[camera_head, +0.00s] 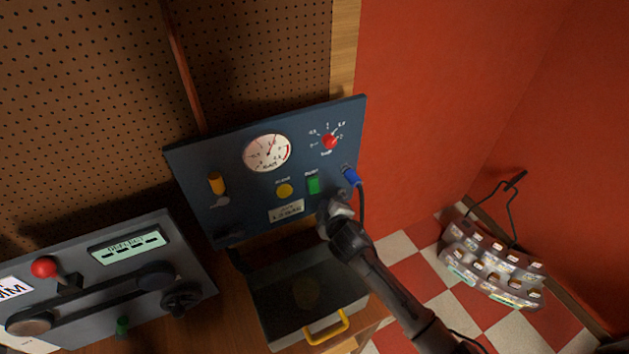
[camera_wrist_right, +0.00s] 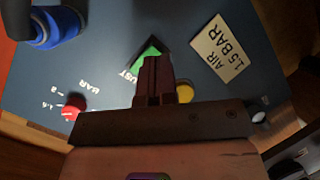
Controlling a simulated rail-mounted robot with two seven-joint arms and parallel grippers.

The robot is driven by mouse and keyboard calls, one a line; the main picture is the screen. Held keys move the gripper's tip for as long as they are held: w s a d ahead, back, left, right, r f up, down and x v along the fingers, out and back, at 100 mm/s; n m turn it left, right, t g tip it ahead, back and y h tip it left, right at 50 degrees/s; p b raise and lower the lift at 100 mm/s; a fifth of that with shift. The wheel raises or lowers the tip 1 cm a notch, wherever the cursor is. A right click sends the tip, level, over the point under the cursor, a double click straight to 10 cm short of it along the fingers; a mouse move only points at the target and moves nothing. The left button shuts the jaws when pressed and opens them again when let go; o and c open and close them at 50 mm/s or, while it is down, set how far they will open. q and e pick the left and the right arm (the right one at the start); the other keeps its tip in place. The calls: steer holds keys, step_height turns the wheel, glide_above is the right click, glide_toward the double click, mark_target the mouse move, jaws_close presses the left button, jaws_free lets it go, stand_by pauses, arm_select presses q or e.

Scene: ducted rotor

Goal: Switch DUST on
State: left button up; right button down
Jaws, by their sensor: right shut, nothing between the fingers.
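The green DUST switch (camera_head: 313,184) sits on the dark blue panel (camera_head: 230,160), right of a yellow round button (camera_head: 284,191). My right gripper (camera_head: 332,210) is shut and empty, just below and slightly right of the switch in the head view. In the right wrist view the shut fingers (camera_wrist_right: 155,68) overlap part of the green switch (camera_wrist_right: 148,52), with the letters "UST" beside it. I cannot tell whether the fingertips touch it. Whether the switch is on or off is not clear. My left gripper is not in view.
A blue plug with a hose (camera_head: 351,176) is close on the right of the gripper. A red knob (camera_head: 329,141) and a gauge (camera_head: 267,153) are above. Another grey machine (camera_head: 190,255) stands left.

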steer(key=shift+s+d+f+p, duration=0.15)
steer(key=shift+s+d+f, duration=0.1)
steer(key=shift+s, duration=0.15)
steer(key=shift+s+d+f+p, duration=0.15)
steer(key=shift+s+f, duration=0.05)
steer(key=shift+s, duration=0.2)
